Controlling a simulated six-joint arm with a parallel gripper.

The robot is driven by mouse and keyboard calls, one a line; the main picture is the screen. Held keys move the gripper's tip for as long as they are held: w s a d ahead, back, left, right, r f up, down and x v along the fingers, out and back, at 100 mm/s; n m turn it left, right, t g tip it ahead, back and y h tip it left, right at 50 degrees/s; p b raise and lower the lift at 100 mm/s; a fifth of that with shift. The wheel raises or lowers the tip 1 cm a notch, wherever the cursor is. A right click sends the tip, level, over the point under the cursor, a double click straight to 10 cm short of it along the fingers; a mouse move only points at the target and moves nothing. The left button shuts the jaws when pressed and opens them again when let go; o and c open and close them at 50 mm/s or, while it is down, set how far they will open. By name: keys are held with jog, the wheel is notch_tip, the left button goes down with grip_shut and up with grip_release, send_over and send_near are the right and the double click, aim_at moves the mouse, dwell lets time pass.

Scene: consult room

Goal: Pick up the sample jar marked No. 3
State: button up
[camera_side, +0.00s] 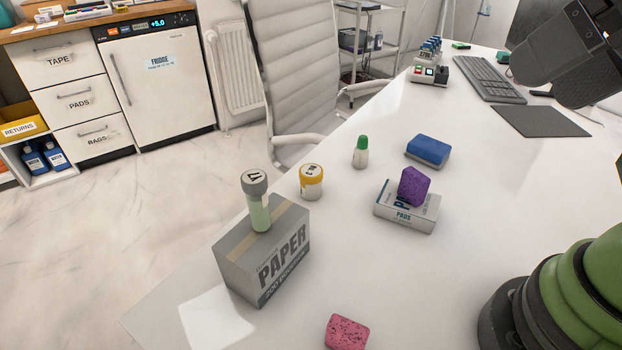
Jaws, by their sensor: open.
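A short white jar with a yellow lid (312,182) stands upright on the white desk, behind the grey paper box. Small dark writing on its lid looks upside down; it may be No. 3, but I cannot read it surely. A taller pale green jar with a grey lid (258,202) stands upright on top of the paper box; its lid mark is also unclear. My gripper (548,82) is at the upper right, dark grey, open and empty, above the desk near the keyboard. It is far from both jars.
The paper box (264,258) stands near the desk's left edge. A green-capped bottle (361,152), blue block (428,150), pads box (407,212) with a purple sponge (414,186), and pink sponge (346,332) lie around. A keyboard (476,78) is farther back. The desk's middle right is clear.

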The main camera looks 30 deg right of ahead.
dwell(0.3)
jog(key=n+g+h, duration=0.1)
jog(key=g+h, duration=0.2)
send_over(313, 173)
jog(key=s+d, duration=0.2)
jog(key=s, duration=0.2)
notch_tip(313, 173, down, 15)
jog(key=shift+n, duration=0.3)
jog(key=w+f, duration=0.1)
jog(key=f, duration=0.2)
jog(key=w+a+f, duration=0.1)
jog(key=f, duration=0.2)
jog(key=w+f, duration=0.1)
jog(key=f, duration=0.2)
jog(key=shift+w+a, duration=0.1)
jog(key=shift+a, duration=0.3)
jog(key=shift+s+a+x, duration=0.1)
jog(key=shift+a+x, duration=0.05)
jog(key=shift+x, duration=1.35)
jog(key=shift+s+a+x, duration=0.1)
jog(key=shift+s+x, duration=0.05)
jog(key=shift+x, duration=1.4)
jog(key=shift+c, duration=0.3)
jog(key=c, duration=0.9)
